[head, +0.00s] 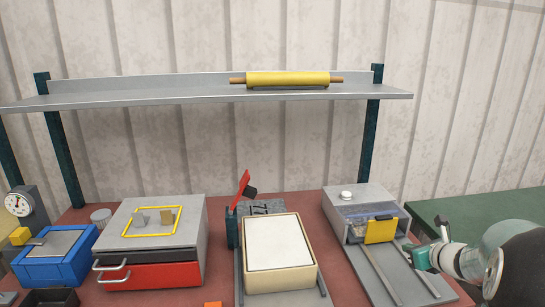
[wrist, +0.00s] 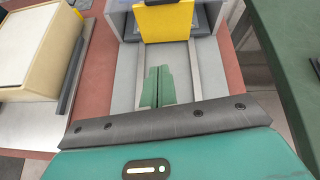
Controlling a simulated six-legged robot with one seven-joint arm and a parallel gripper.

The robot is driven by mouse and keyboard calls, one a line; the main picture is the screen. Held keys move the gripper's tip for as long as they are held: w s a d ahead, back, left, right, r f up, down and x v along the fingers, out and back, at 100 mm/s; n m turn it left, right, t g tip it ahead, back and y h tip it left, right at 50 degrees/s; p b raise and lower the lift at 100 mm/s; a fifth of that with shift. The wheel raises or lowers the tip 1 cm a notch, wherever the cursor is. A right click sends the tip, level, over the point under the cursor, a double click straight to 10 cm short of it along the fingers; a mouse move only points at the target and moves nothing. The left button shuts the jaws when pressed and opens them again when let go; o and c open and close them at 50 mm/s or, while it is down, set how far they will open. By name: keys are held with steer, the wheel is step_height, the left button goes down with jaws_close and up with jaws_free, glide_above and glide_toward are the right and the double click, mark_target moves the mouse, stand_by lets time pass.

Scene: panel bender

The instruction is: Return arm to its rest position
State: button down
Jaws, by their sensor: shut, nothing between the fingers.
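My gripper (wrist: 158,72) is shut and empty, its two green fingers side by side in the wrist view. In the head view my gripper (head: 412,254) is at the lower right, over or beside the right rail of the grey machine (head: 350,197). My arm comes in from the right edge. The yellow block (head: 380,230) on the machine's front is beyond the fingertips and apart from them in the wrist view (wrist: 163,22). I cannot tell the exact height of the fingers above the grey rail plate (wrist: 205,75).
A cream box with a white top (head: 280,245) stands left of the machine. A red lever (head: 240,188), a grey cabinet with a red drawer (head: 150,275) and a blue box (head: 55,258) are farther left. A shelf (head: 130,98) holds a yellow roller (head: 288,79). A green surface (head: 490,215) is right.

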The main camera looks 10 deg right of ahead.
steer(key=s+a+r+n+g+y, duration=0.1)
steer(key=s+a+r+n, duration=0.15)
steer(key=a+n, duration=0.35)
steer(key=s+a+r+n+g+y, duration=0.1)
steer(key=s+a+r+n+g, duration=0.15)
steer(key=a+n, duration=0.45)
steer(key=s+a+r+n+g+y, duration=0.1)
steer(key=s+a+r+n, duration=0.2)
steer(key=a, duration=0.6)
steer(key=s+a+n+g+h, duration=0.1)
steer(key=s+a+n+h, duration=0.1)
steer(key=s+n, duration=0.7)
steer(key=s+a+n+h, duration=0.2)
steer(key=s+a+n, duration=0.2)
steer(key=s+n, duration=0.4)
steer(key=shift+s+a+f+n+g, duration=0.2)
steer(key=shift+s+a+n+g, duration=0.15)
steer(key=shift+s+n, duration=0.05)
